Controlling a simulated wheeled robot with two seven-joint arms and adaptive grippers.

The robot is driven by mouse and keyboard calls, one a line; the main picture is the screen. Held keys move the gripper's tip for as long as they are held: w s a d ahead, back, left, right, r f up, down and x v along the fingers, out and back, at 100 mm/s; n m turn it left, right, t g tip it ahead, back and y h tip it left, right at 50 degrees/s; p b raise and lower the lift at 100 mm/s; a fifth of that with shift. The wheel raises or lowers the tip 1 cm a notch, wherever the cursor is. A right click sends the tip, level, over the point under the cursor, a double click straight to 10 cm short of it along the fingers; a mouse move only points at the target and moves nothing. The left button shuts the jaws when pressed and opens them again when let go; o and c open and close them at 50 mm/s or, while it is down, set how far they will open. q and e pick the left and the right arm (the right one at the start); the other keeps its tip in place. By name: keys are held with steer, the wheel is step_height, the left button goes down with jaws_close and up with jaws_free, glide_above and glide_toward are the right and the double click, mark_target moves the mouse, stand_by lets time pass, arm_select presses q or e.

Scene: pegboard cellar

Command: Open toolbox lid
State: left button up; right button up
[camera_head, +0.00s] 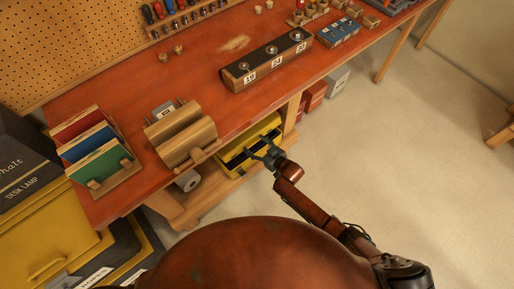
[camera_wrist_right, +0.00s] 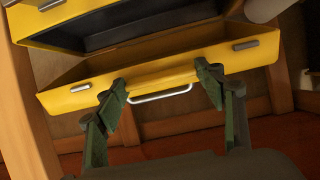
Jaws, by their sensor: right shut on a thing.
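The yellow toolbox (camera_head: 236,166) sits on the low shelf under the front of the bench, with dark interior showing between its yellow parts. In the right wrist view its yellow front strip (camera_wrist_right: 94,94) carries silver latches and a silver handle (camera_wrist_right: 162,94). A gap with dark interior shows behind this strip, so the lid looks at least partly open. My right gripper (camera_head: 268,157) is at the toolbox's front right. My left gripper is out of view.
The orange bench top (camera_head: 205,75) overhangs the toolbox. A wooden roll holder (camera_head: 186,141) and a rack of coloured books (camera_head: 90,147) stand near its front edge. A white roll (camera_head: 188,180) lies left of the toolbox.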

mark_target(247, 136)
steer(key=r, duration=0.1)
steer(key=p, duration=0.1)
steer(key=w+r+p, duration=0.1)
steer(key=shift+w+a+r+g+h, duration=0.1)
steer(key=shift+a+r+g+h, duration=0.2)
steer(key=shift+a+r, duration=0.1)
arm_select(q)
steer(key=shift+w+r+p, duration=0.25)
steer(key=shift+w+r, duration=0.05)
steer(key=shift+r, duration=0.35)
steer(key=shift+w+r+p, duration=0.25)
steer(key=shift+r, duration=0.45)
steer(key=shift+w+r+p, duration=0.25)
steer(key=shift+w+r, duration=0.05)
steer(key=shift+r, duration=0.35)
arm_select(e)
steer(key=shift+w+a+r, duration=0.4)
steer(key=shift+w+r, duration=0.15)
steer(key=shift+r, duration=0.1)
steer(key=o, duration=1.6)
steer(key=shift+o, duration=0.4)
steer(key=shift+f, duration=0.1)
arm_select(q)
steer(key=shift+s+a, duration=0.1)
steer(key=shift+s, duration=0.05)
arm_select(e)
steer(key=shift+s+d, duration=0.1)
steer(key=shift+s, duration=0.05)
